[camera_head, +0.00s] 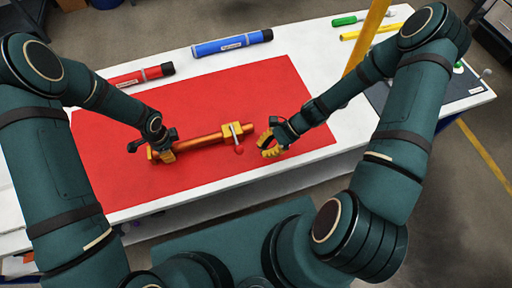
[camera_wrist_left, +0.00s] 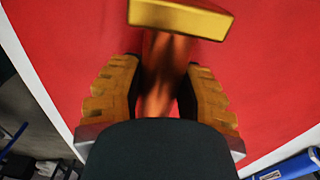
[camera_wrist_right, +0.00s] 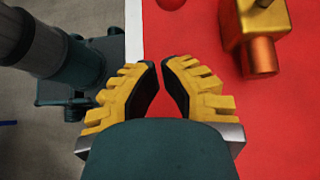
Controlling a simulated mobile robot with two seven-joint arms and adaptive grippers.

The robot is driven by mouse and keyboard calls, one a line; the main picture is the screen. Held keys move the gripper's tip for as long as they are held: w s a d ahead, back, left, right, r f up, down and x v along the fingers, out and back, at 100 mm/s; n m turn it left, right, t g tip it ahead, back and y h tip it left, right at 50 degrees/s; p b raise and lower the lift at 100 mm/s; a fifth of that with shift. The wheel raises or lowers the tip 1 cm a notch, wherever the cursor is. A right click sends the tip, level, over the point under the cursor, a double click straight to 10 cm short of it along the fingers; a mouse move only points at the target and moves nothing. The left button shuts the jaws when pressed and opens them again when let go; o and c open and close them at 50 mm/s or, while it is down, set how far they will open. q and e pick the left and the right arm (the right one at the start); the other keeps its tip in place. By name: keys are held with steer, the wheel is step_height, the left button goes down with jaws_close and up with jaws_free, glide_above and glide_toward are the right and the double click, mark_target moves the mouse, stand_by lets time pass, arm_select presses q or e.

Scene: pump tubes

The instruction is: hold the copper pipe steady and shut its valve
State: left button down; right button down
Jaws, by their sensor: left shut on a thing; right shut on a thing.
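The copper pipe (camera_head: 198,141) lies on the red mat, running left to right. Its brass valve (camera_head: 232,133) is near the right end, with a pale lever pointing across the pipe to a red ball knob (camera_head: 239,150). My left gripper (camera_head: 163,147) is shut around the pipe near its left end. In the left wrist view the copper (camera_wrist_left: 163,75) runs between the fingers, below a brass block (camera_wrist_left: 180,17). My right gripper (camera_head: 268,143) is right of the pipe's end, apart from it. Its fingers (camera_wrist_right: 161,75) are nearly together, with nothing visible between them; the valve (camera_wrist_right: 252,22) is beyond them.
A red tube (camera_head: 140,76) and a blue tube (camera_head: 232,44) lie along the back of the white table. A yellow post (camera_head: 368,35) rises behind my right arm. The red mat (camera_head: 110,190) is clear in front of the pipe.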

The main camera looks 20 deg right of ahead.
steer(key=s+v, duration=0.2)
steer(key=v, duration=0.8)
steer(key=shift+d, duration=0.3)
arm_select(q)
steer(key=c, duration=0.6)
jaws_free()
arm_select(e)
steer(key=shift+f, duration=0.1)
